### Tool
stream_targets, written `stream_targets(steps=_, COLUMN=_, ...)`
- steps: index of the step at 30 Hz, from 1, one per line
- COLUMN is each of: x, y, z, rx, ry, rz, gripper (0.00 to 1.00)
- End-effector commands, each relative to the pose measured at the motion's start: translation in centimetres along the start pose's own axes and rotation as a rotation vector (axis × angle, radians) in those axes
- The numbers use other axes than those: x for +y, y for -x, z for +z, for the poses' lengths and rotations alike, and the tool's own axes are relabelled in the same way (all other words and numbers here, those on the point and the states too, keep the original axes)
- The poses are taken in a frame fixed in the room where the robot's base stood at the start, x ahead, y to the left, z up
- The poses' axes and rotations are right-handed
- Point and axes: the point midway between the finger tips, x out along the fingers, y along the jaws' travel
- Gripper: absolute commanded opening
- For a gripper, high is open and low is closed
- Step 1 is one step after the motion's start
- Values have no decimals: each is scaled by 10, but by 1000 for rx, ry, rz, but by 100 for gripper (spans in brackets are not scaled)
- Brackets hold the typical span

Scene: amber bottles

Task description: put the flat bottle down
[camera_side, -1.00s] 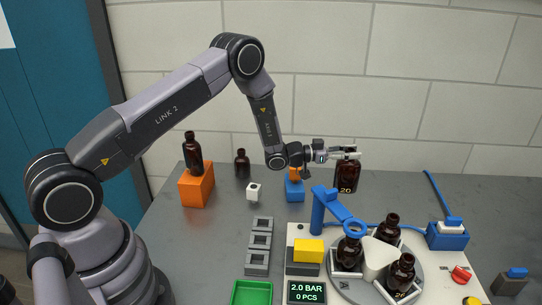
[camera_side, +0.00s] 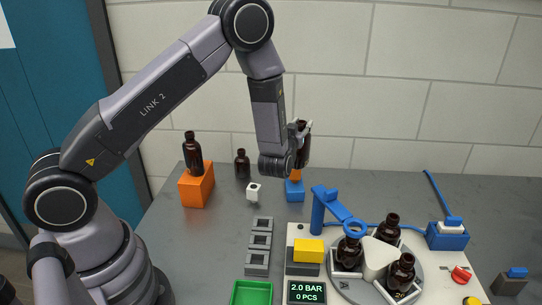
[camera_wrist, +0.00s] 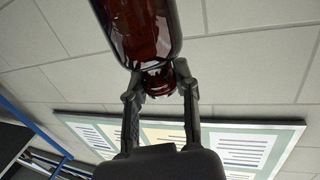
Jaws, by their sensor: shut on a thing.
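My gripper (camera_side: 302,124) is shut on the neck of a dark amber bottle, which I take to be the flat bottle (camera_side: 305,148). In the side view the bottle is in the air above the back of the table, partly hidden behind my wrist. In the wrist view the gripper (camera_wrist: 158,80) has one finger on each side of the neck. The body of the flat bottle (camera_wrist: 140,25) fills the top of that view and runs out of the frame.
One amber bottle (camera_side: 193,155) stands on an orange block (camera_side: 196,189), another (camera_side: 242,164) on the grey table (camera_side: 400,185). Several more sit in a rotary fixture (camera_side: 417,275) at right. A blue block (camera_side: 294,192) is below my gripper. Grey square holders (camera_side: 259,241) stand at front centre.

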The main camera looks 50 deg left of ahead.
Motion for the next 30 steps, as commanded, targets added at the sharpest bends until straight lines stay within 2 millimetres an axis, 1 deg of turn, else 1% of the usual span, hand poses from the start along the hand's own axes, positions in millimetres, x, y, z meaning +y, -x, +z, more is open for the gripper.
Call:
stream_targets(steps=3, x=-38, y=28, z=4, rx=-1, ry=-3, rz=-214, gripper=0)
stream_targets(steps=5, x=-58, y=44, z=5, rx=0, ry=-2, rz=-324, gripper=0)
stream_targets(steps=6, x=-70, y=55, z=4, rx=0, ry=-2, rz=-394, gripper=0)
stream_targets(steps=9, x=-98, y=83, z=2, rx=1, ry=0, rz=-547, gripper=0)
stream_targets(steps=12, x=-118, y=108, z=-1, rx=1, ry=0, rz=-668, gripper=0)
stream_targets(steps=15, x=-132, y=128, z=-5, rx=1, ry=3, rz=-759, gripper=0)
stream_targets(steps=21, x=-152, y=160, z=-11, rx=-1, ry=3, rz=-899, gripper=0)
stream_targets(steps=30, x=-152, y=160, z=35, rx=-1, ry=-1, rz=-898, gripper=0)
